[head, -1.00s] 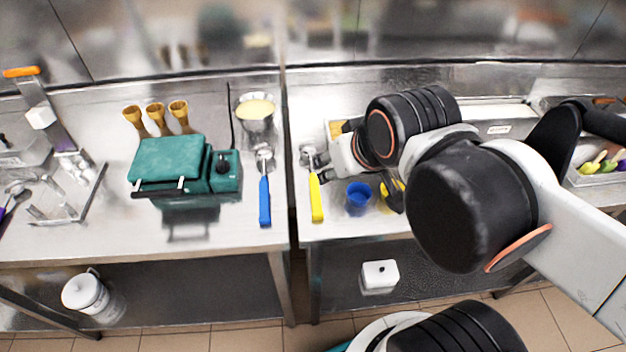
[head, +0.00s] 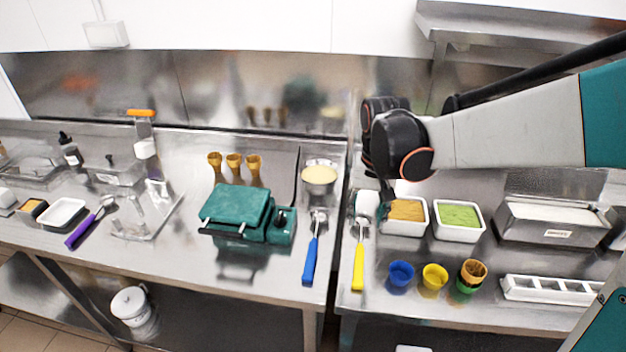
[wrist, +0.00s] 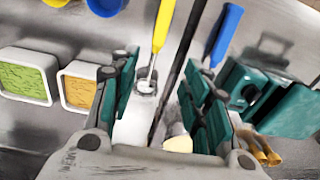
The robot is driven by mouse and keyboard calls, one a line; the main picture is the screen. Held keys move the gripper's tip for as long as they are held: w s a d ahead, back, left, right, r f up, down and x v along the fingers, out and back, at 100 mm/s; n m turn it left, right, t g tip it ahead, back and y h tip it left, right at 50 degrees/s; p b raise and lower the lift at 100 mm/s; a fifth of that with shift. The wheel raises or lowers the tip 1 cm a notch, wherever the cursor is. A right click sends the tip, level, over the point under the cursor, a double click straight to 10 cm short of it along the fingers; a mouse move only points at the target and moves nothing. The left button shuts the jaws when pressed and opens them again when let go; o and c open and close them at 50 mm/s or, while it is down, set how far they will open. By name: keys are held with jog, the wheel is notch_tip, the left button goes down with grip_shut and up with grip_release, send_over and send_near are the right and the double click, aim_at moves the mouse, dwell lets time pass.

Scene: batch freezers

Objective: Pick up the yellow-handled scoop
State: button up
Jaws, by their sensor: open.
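The yellow-handled scoop (head: 359,262) lies on the steel counter just right of the seam, handle towards the front edge, metal head towards the back. In the wrist view its yellow handle (wrist: 161,28) points up and its metal head shows between the fingers. My gripper (wrist: 163,78) is open and empty, its green-padded fingers on either side of the scoop head. It appears above the counter, not gripping the scoop. In the head view my gripper (head: 386,192) is mostly hidden behind my wrist, above the back of the scoop.
A blue-handled scoop (head: 311,258) lies to the left, beside a green waffle maker (head: 236,208). Right are tubs of orange (head: 404,229) and green (head: 458,238) filling, a blue cup (head: 400,276) and a yellow cup (head: 434,278). A bowl (head: 319,188) stands behind the blue-handled scoop.

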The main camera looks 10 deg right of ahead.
jog(key=w+f, duration=0.1)
jog(key=f, duration=0.1)
jog(key=b, duration=0.2)
send_near(360, 251)
jog(key=shift+g, duration=0.4)
jog(key=f, duration=0.2)
jog(key=w+f, duration=0.1)
jog(key=f, duration=0.2)
jog(key=shift+a, duration=0.15)
jog(key=f+b, duration=0.2)
jog(key=f, duration=0.3)
jog(key=shift+s+f, duration=0.15)
jog(key=shift+s, duration=0.05)
grip_shut()
